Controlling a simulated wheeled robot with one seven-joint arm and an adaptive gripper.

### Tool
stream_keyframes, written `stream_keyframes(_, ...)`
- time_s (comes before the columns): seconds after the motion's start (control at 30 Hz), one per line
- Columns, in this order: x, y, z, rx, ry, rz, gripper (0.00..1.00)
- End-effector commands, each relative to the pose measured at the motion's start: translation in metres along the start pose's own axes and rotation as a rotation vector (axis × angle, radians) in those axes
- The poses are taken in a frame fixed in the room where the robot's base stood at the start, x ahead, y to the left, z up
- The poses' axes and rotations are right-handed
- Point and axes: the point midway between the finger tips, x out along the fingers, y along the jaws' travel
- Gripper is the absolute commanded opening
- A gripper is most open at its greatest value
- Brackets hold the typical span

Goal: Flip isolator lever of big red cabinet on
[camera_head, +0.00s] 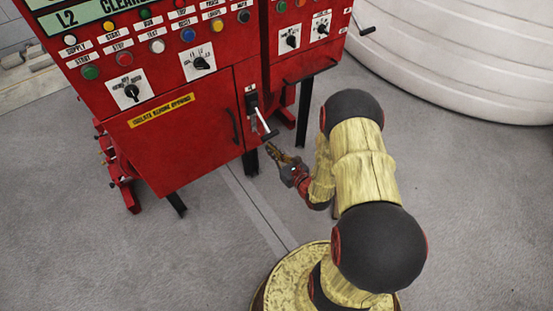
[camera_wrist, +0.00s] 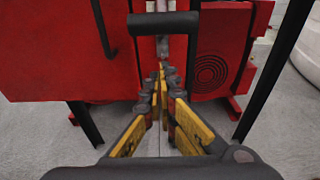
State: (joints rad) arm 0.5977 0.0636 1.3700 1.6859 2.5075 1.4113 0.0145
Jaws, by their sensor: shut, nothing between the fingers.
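The big red cabinet (camera_head: 190,125) stands on black legs in the head view. Its isolator lever (camera_head: 264,122) is at the lower right of the front, with a pale shaft slanting down and out from a black mount to a black grip. In the wrist view the lever's black crossbar grip (camera_wrist: 163,23) is at top centre, its metal shaft behind it. My gripper (camera_head: 271,149) is just below the lever's end. In the wrist view my gripper (camera_wrist: 161,72) is shut and empty, its fingertips below the grip. Whether they touch the lever cannot be told.
A second red cabinet section (camera_head: 306,40) adjoins at the right, with another lever (camera_head: 361,29) on its far side. A door handle (camera_head: 234,126) is left of the isolator lever. Black legs stand under the cabinets. A white tank (camera_head: 455,60) fills the upper right. Grey floor is clear at left.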

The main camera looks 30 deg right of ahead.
Motion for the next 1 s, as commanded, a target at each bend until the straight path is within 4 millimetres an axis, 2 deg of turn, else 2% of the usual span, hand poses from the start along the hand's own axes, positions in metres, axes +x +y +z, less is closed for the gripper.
stream_keyframes(0.1,-0.004,-0.001,0.014,-0.003,-0.004,-0.002,0.00)
stream_keyframes(0.3,-0.009,-0.001,0.025,-0.001,-0.002,-0.001,0.00)
stream_keyframes(0.8,-0.010,-0.001,0.029,-0.001,0.001,0.000,0.00)
stream_keyframes(1.0,-0.013,-0.009,0.035,-0.002,0.043,-0.003,0.00)
